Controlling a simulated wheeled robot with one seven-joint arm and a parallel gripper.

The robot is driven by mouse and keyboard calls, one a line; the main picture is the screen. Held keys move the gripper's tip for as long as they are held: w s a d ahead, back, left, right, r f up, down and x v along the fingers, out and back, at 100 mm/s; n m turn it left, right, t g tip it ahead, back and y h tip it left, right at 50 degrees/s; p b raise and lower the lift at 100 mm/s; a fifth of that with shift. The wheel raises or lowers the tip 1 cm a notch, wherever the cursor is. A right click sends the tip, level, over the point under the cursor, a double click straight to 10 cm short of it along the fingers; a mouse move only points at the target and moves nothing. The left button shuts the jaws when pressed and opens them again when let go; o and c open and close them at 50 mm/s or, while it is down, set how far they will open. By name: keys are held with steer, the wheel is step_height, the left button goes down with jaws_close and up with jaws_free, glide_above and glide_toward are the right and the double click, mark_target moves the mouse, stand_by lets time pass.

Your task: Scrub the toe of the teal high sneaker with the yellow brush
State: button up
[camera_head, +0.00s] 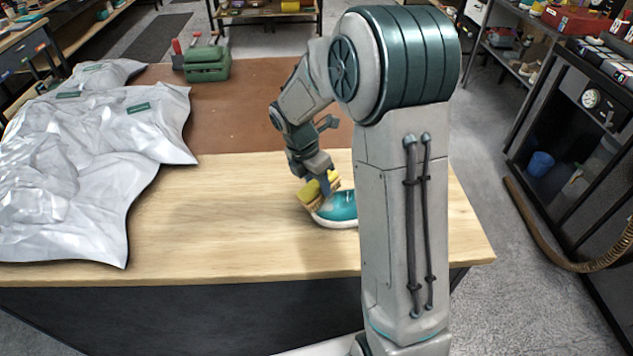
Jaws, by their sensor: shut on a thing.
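The teal sneaker (340,207) with a white sole lies on the wooden table (230,225), its toe pointing left. My arm's column hides the rest of the shoe, so I cannot see how high its collar is. My gripper (322,181) points down over the toe and is shut on the yellow brush (311,193). The brush is tilted, with its tan bristle side low at the toe's upper left. It appears to touch the toe, but I cannot tell for certain.
Crumpled silvery sheeting (75,165) covers the table's left side. A green box (206,64) stands on the brown mat (245,105) at the back. Bare wood lies left of the shoe. A black cabinet (560,140) stands across the floor at right.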

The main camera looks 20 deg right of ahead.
steer(key=shift+p+v, duration=2.35)
steer(key=shift+v, duration=0.65)
steer(key=shift+p+v, duration=1.3)
steer(key=shift+v, duration=0.25)
steer(key=shift+f, duration=0.1)
